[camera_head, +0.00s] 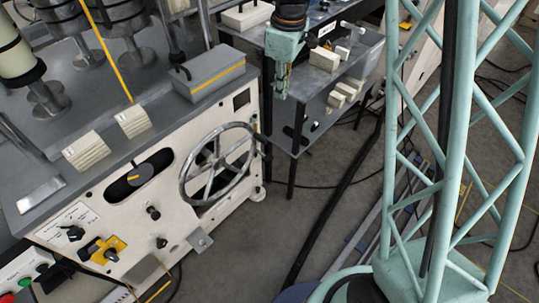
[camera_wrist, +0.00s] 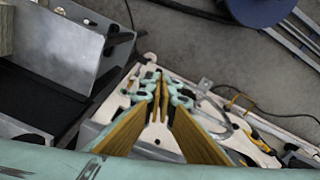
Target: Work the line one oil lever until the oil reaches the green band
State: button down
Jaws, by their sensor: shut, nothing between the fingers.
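My gripper (camera_head: 282,92) hangs fingers down in the head view, to the right of the cream machine cabinet (camera_head: 235,212) and in front of a grey table. In the wrist view the fingers of my gripper (camera_wrist: 158,78) are shut and empty, over the cabinet's side. No oil lever labelled line one can be made out. A small yellow-green upright part (camera_head: 254,124) stands by the handwheel, too small to tell whether it is an oil gauge. No oil level or green band can be read.
A spoked handwheel (camera_head: 187,178) sticks out from the cabinet front. A grey box with a yellow stripe (camera_head: 212,78) sits on the cabinet top. The grey side table (camera_head: 318,112) carries pale blocks (camera_head: 325,59). Open floor (camera_head: 262,232) lies in front.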

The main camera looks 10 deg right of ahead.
jog(key=w+f+n, duration=0.1)
jog(key=w+f, duration=0.2)
jog(key=f, duration=0.5)
jog(key=w+f+n, duration=0.1)
jog(key=w+f, duration=0.1)
jog(key=f, duration=0.5)
jog(key=n+b, duration=0.4)
jog(key=n, duration=0.8)
send_over(269, 158)
notch_tip(269, 158, down, 23)
jog(key=shift+r+g, duration=0.15)
jog(key=shift+g, duration=0.25)
jog(key=shift+d, duration=0.1)
jog(key=shift+f+b, duration=1.4)
jog(key=shift+f, duration=5.6)
